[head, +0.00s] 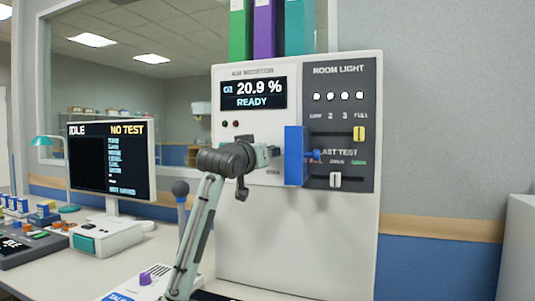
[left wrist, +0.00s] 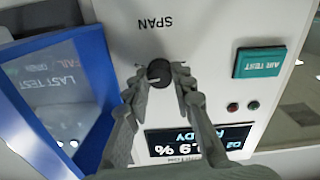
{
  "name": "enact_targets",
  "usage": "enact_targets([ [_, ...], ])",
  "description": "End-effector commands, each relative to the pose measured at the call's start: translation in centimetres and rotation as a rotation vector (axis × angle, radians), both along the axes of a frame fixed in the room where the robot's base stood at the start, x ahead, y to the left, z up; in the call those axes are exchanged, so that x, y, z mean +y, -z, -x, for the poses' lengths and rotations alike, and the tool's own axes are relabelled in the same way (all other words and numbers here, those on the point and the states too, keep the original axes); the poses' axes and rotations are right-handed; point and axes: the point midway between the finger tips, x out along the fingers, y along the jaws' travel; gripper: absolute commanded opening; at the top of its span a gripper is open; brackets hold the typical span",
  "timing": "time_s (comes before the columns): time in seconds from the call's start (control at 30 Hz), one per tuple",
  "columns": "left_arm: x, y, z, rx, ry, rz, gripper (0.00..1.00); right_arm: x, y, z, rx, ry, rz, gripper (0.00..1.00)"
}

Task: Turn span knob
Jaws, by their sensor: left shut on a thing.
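The span knob (left wrist: 158,72) is a small dark round knob on the white air monitor panel, under the label SPAN in the left wrist view. My left gripper (left wrist: 160,76) has its two grey fingers on either side of the knob and is shut on it. In the head view my left gripper (head: 272,151) is at the front of the air monitor (head: 295,245), and the knob is hidden behind it. The monitor's display (head: 252,93) reads O2 20.9 % and READY. My right gripper is not in view.
A blue upright flap (head: 294,157) stands out from the panel just right of my left gripper. Beyond it are the room light slider (head: 359,133) and the last test slider (head: 335,180). A screen (head: 110,160) reading IDLE, NO TEST stands on the left.

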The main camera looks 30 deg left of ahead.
Motion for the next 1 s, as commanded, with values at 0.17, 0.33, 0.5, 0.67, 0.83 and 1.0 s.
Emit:
enact_targets([
  [0.17,0.02,0.1,-0.01,0.022,0.0,-0.08,0.0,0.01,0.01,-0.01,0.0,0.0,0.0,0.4],
  [0.33,-0.02,0.11,-0.02,0.031,0.001,-0.122,0.0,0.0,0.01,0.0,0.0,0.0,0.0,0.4],
  [0.5,-0.02,0.1,-0.01,0.035,0.001,-0.137,0.0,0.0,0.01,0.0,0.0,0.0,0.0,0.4],
  [0.67,-0.03,0.1,-0.02,0.035,0.001,-0.139,0.0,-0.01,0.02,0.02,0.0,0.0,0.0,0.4],
  [0.83,-0.03,0.1,-0.02,0.035,0.001,-0.138,0.0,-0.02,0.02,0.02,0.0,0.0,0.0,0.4],
  [1.0,-0.02,0.08,-0.01,0.035,0.001,-0.138,0.42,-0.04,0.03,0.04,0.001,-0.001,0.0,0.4],
])
